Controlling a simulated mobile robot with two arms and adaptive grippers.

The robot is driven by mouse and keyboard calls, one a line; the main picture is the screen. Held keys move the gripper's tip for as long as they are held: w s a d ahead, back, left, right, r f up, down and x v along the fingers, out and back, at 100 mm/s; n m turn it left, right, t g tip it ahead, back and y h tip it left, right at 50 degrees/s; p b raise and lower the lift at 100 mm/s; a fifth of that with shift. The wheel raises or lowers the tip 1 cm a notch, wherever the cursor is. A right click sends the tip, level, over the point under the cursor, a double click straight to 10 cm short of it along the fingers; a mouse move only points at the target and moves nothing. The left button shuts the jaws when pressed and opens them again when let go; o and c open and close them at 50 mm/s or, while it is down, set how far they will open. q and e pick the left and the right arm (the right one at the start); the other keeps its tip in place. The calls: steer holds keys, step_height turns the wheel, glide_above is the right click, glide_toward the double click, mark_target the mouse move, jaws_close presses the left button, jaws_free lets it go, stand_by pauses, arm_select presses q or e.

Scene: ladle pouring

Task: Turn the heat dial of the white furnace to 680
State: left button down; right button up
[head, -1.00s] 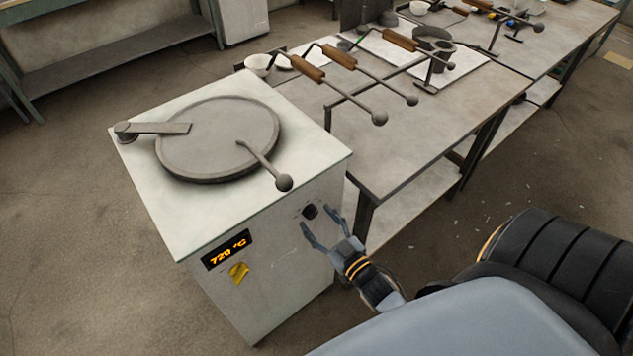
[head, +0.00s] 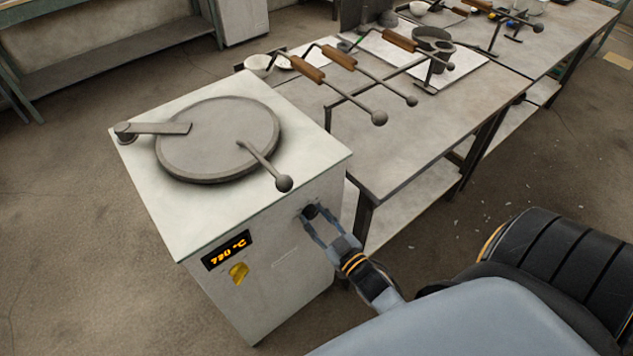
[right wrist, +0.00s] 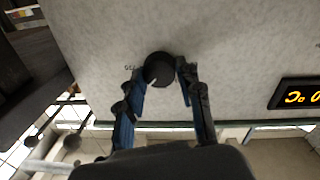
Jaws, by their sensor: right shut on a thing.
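The white furnace (head: 290,240) stands at the left of the head view, with a round grey lid on top. Its black heat dial (head: 311,211) is on the side panel near the top right corner. The dial also shows in the right wrist view (right wrist: 160,70), with a light pointer mark and a small printed number beside it. The display (head: 227,250) glows orange with a number in the 700s; its middle digit is hard to read. My right gripper (head: 313,214) is shut on the dial, one finger on each side. My left gripper is not in view.
A lid handle (head: 265,167) with a ball end reaches over the furnace's front edge, above the dial. A metal table (head: 400,160) with long-handled ladles stands to the right of the furnace. A yellow label (head: 239,272) sits below the display.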

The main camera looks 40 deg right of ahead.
steer(key=n, duration=0.4)
steer(key=shift+b, duration=0.3)
steer(key=n+b, duration=0.1)
steer(key=n, duration=0.3)
steer(key=shift+f+n+t, duration=0.15)
steer(key=shift+n+t, duration=0.15)
steer(key=n+b, duration=0.1)
steer(key=n, duration=0.3)
steer(key=shift+f+n+y+b, duration=0.1)
steer(key=shift+n+y+b, duration=0.2)
steer(key=shift+n, duration=0.1)
steer(key=n+b, duration=0.1)
steer(key=n, duration=0.3)
steer(key=shift+n+y+b, duration=0.3)
steer(key=shift+n, duration=0.2)
steer(key=o, duration=1.2)
